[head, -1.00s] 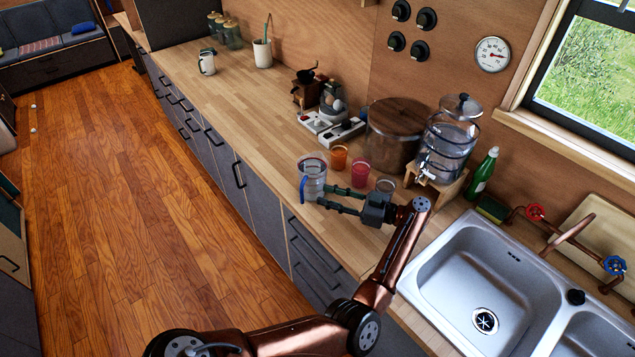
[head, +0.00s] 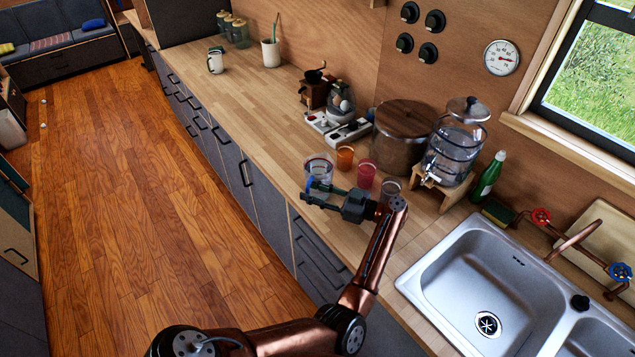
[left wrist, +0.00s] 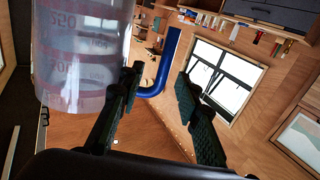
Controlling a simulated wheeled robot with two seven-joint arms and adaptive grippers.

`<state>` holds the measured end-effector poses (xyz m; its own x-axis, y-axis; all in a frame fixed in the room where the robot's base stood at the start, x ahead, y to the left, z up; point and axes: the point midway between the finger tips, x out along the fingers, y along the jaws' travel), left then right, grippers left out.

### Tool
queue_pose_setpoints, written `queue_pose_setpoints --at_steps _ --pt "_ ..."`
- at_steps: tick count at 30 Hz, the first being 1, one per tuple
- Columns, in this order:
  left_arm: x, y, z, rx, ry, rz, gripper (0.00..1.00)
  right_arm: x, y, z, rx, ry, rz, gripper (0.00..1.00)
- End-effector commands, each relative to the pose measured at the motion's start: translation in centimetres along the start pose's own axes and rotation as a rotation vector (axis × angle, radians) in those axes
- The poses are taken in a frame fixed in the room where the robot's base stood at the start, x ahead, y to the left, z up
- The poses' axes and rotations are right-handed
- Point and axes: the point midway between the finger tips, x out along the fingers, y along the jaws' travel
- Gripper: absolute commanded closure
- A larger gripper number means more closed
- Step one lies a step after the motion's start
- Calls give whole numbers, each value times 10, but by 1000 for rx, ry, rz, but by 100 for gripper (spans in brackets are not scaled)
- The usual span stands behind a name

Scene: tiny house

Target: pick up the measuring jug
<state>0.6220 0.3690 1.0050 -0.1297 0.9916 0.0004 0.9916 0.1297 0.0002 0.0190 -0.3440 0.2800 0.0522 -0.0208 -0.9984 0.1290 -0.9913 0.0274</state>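The measuring jug (head: 319,170) is clear with red markings and a blue handle. It stands upright on the wooden counter, close to its front edge. In the left wrist view the jug (left wrist: 80,60) fills the upper left, and its blue handle (left wrist: 166,62) shows in the gap between my fingers. My left gripper (head: 321,194) is open at the handle side of the jug. In the left wrist view the left gripper (left wrist: 160,85) has its fingers apart, one close to the jug wall. I cannot tell whether either finger touches the handle. My right gripper is not in view.
An orange glass (head: 345,158), a pink glass (head: 366,174) and a clear glass (head: 390,188) stand close beside the jug. Behind them are a wooden-lidded pot (head: 402,138) and a water dispenser (head: 455,145). The sink (head: 450,270) is at right. The counter left of the jug is clear.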

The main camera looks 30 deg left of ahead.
Motion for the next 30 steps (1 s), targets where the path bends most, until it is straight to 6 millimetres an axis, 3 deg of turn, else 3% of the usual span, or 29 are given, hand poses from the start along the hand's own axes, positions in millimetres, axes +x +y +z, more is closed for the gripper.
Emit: queue_pose_setpoints --at_steps 13,30 --pt "0 0 0 0 0 -1 100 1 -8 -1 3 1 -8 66" --pt "0 0 -1 -2 1 0 100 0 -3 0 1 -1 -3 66"
